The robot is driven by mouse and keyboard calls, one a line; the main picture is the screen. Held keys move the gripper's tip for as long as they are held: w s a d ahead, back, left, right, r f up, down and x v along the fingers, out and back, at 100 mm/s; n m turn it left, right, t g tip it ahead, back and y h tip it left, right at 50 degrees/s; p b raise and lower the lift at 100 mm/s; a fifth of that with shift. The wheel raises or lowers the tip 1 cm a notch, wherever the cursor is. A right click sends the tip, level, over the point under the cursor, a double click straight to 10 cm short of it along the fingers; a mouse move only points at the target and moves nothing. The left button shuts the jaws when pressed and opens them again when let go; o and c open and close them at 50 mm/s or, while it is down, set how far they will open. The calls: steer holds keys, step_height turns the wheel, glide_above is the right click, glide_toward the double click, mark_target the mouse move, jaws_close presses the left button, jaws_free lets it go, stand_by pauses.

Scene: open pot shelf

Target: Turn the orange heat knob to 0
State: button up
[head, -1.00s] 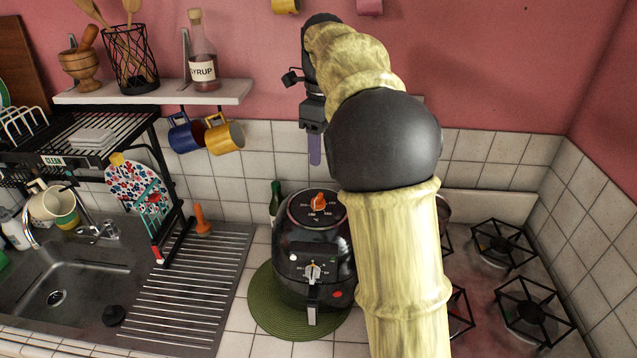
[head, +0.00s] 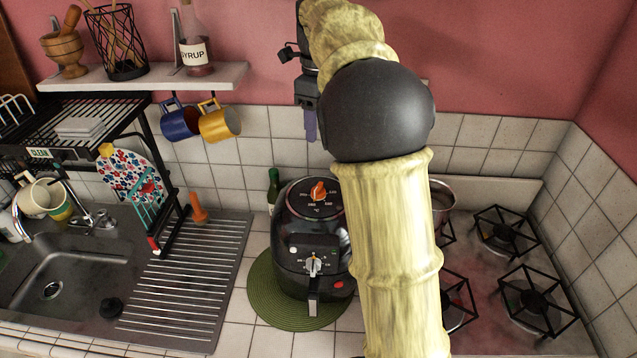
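The orange heat knob (head: 318,191) sits on the top dial face of a black air fryer (head: 306,238). Its pointer tilts toward the upper right; the numbers around it are too small to read surely. A second, pale knob (head: 314,264) is on the fryer's front, above the handle. My gripper (head: 311,126) hangs above and behind the orange knob, pointing down, clear of the fryer. Only its purple-grey finger shows, edge-on, so its opening is not visible. My arm covers the fryer's right edge.
The fryer stands on a round green mat (head: 262,302). A green bottle (head: 273,185) stands behind its left side. The stove (head: 510,262) with a pot (head: 441,196) is at right. A shelf (head: 150,77) with hanging mugs (head: 219,121) is at upper left, the sink (head: 60,270) below.

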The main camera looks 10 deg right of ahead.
mark_target(318, 186)
step_height(318, 186, down, 16)
steer(key=p, duration=0.2)
steer(key=shift+w+p, duration=0.15)
steer(key=shift+p, duration=0.25)
steer(key=shift+f, duration=0.3)
steer(key=shift+a+f, duration=0.2)
steer(key=shift+f, duration=0.1)
steer(key=shift+d, duration=0.1)
steer(key=c, duration=1)
